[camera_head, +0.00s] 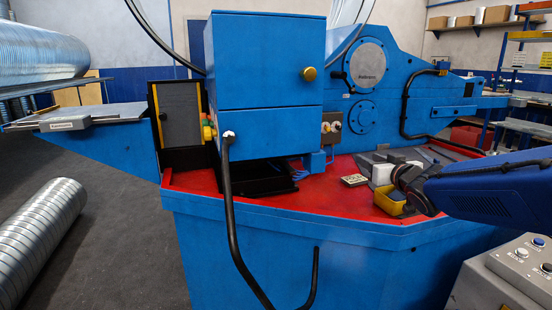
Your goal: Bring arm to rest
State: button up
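My arm comes in from the right edge as a dark blue link, with a dark wrist at its left end. My gripper (391,174) is low over the right part of the red work surface (325,207). It is small and partly hidden by the wrist, so I cannot tell whether it is open or shut. A yellow container (388,201) is right below and in front of it. A white block (381,174) shows just left of the wrist; whether it touches the gripper is unclear.
A big blue machine (267,85) stands behind the surface. A small light pallet-like piece (354,181) lies left of the container. A black bent tube (228,215) hangs in front. A control box (508,278) is at lower right. Silver ducts (35,235) lie left.

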jog(key=s+d+f+m+g+h, duration=0.1)
jog(key=s+f, duration=0.1)
jog(key=s, duration=0.2)
jog(key=s+d+f+m+g+h, duration=0.1)
jog(key=s+d+f+g+h, duration=0.1)
jog(key=s, duration=0.3)
jog(key=s+d+f+g+h, duration=0.1)
jog(key=s+f, duration=0.1)
jog(key=s, duration=0.2)
jog(key=shift+s+d+f+m, duration=0.3)
jog(key=shift+s+d+m, duration=0.05)
jog(key=shift+s+m, duration=0.05)
jog(key=s+a+f+g, duration=0.1)
jog(key=s+f, duration=0.3)
jog(key=s, duration=0.4)
jog(key=s+a+f+g, duration=0.1)
jog(key=s+f+g, duration=0.3)
jog(key=s, duration=0.4)
jog(key=s+a+f+g+y, duration=0.1)
jog(key=s+f, duration=0.3)
jog(key=s, duration=0.4)
jog(key=shift+a+f+n+g, duration=0.3)
jog(key=shift+a+g, duration=0.3)
jog(key=shift+g, duration=0.3)
